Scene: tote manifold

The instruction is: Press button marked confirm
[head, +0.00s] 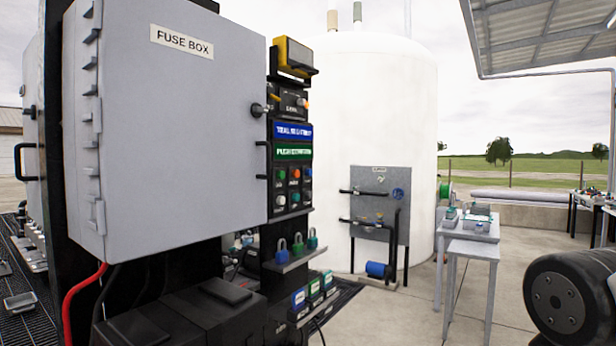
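A black control panel (292,183) stands on the right side of the grey fuse box, seen at a steep angle. It carries several small round buttons in rows, among them a green button (281,176) and an orange-red button (295,174). Above them are a blue label strip (293,131) and a green label strip (293,152). The button markings are too small to read, so I cannot tell which one is marked confirm. My gripper is not in view.
The closed fuse box (180,110) fills the left. Padlocks (298,244) stand on a shelf below the panel. A white tank (370,120) stands behind. Small grey tables (470,250) stand at right. Open concrete floor (410,315) lies between the cabinet and the tables.

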